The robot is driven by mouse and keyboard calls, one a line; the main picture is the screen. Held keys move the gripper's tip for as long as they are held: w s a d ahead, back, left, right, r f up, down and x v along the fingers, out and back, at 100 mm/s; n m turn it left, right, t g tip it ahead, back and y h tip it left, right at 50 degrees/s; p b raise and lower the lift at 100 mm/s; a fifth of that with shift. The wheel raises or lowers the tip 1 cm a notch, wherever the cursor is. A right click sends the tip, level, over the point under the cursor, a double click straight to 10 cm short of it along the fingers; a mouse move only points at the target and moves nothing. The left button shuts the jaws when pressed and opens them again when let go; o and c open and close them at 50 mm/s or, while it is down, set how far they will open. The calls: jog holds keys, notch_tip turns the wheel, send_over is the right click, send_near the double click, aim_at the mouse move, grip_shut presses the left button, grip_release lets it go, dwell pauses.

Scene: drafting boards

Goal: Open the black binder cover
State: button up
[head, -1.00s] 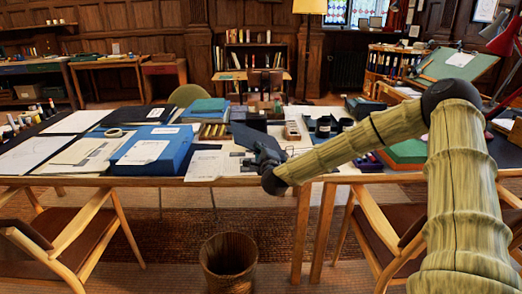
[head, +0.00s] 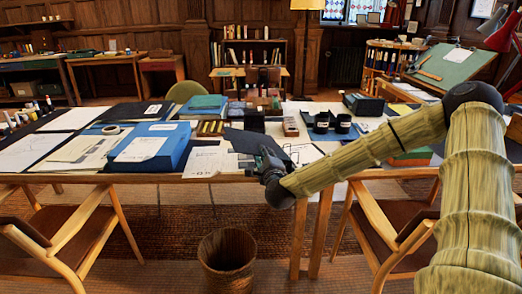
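The black binder cover (head: 243,139) is a dark flat panel near the front middle of the drafting table, beyond the front edge papers. It looks tilted, but I cannot tell how far it is raised. My gripper (head: 268,160) is at its right front edge and overlaps it in the view. The gripper's fingers are small and dark against the dark cover, so whether they touch or hold it cannot be seen. The rest of the binder is not clear from here.
A blue box file (head: 178,150) stands left of the cover, with teal books (head: 207,103) behind. Two black cups (head: 321,122) and a wooden block (head: 291,127) stand to the right. Chairs flank a waste bin (head: 227,256) in front of the table.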

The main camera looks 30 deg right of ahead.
jog(key=shift+v, duration=2)
jog(key=p+v, duration=0.1)
jog(key=v, duration=1.1)
jog(key=shift+s, duration=0.25)
jog(key=shift+a+f, duration=0.1)
dwell(0.4)
